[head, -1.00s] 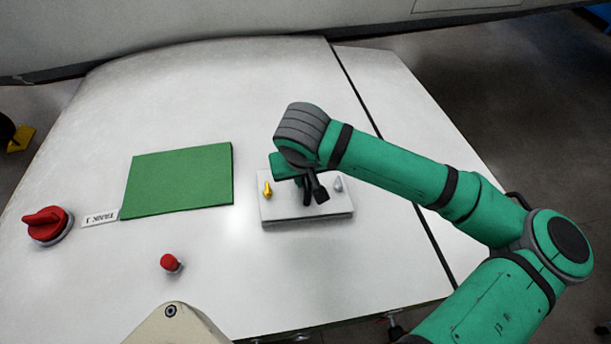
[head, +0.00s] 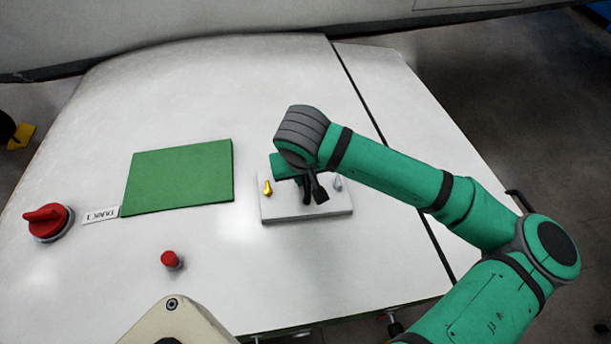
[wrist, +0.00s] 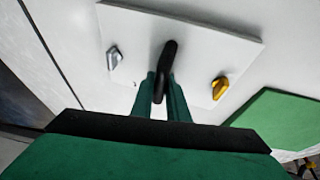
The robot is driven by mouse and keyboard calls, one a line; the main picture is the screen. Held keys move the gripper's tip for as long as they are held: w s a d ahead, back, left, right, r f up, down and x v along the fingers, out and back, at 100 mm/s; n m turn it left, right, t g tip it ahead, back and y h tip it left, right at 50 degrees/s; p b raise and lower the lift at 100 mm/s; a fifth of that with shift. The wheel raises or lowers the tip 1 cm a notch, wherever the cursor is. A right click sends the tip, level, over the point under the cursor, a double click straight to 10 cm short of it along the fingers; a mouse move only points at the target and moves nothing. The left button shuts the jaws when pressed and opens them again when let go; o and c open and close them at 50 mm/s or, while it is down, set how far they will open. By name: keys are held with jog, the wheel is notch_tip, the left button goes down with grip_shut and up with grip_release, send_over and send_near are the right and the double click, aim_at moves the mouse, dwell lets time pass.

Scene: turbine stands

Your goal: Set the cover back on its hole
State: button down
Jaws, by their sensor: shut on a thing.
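The cover (head: 285,208) is a pale grey rectangular plate with a black bar handle, right of the bench's middle in the head view. It carries a yellow latch knob (head: 268,187) on the left and a grey one (head: 338,184) on the right. The cover also shows in the wrist view (wrist: 205,45), with its black handle (wrist: 168,58) in the middle. My gripper (wrist: 160,92) is shut on the handle, from above in the head view (head: 309,195). The hole is not visible. I cannot tell whether the cover lies flat on the bench or just above it.
A green mat (head: 180,178) lies left of the cover on the white bench (head: 240,90). A red rotary knob (head: 46,221) with a label (head: 101,215) is at far left. A red button (head: 171,260) stands nearer the front. A dark seam crosses the bench on the right.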

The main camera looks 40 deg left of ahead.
jog(key=shift+s+f, duration=0.2)
jog(key=shift+f, duration=0.25)
